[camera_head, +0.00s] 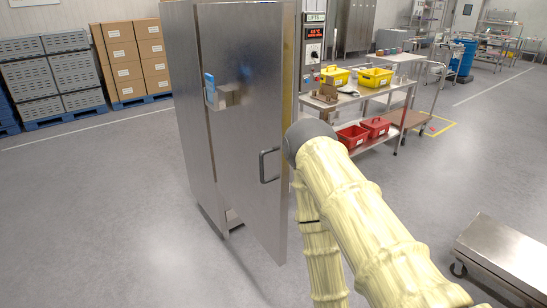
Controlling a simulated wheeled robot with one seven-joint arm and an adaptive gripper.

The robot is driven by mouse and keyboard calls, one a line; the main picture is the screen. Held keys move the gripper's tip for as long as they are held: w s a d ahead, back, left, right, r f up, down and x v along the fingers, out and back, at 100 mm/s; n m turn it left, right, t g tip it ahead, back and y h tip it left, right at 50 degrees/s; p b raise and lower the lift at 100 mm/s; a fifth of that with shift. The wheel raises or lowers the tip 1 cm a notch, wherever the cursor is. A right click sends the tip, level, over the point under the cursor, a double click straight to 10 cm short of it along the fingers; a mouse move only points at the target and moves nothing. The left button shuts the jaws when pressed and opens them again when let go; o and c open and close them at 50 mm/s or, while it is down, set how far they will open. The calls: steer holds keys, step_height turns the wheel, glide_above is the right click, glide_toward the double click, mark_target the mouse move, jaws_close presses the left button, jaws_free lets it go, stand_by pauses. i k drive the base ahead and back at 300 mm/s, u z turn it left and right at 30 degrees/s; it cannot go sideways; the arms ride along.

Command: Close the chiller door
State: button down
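The tall steel chiller (187,110) stands left of centre. Its door (245,130) appears to stand ajar, its free edge towards the right and nearer to me. A dark grey bar handle (264,165) is on the door's face near that edge. The chiller's inside is hidden behind the door. My arm, in a pale yellow cover, reaches up from the lower right to a grey joint beside the door's free edge, right of the handle. My gripper does not show. Whether my arm touches the door cannot be told.
A steel cart (385,115) with yellow and red bins stands behind, to the right. A low steel platform (505,250) on wheels is at the lower right. Stacked cartons (133,62) and grey crates (45,70) stand at the back left. The floor left of the chiller is clear.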

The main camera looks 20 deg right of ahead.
mark_target(247, 47)
steer(key=u, duration=1.8)
steer(key=i, duration=0.95)
steer(key=z, duration=1.9)
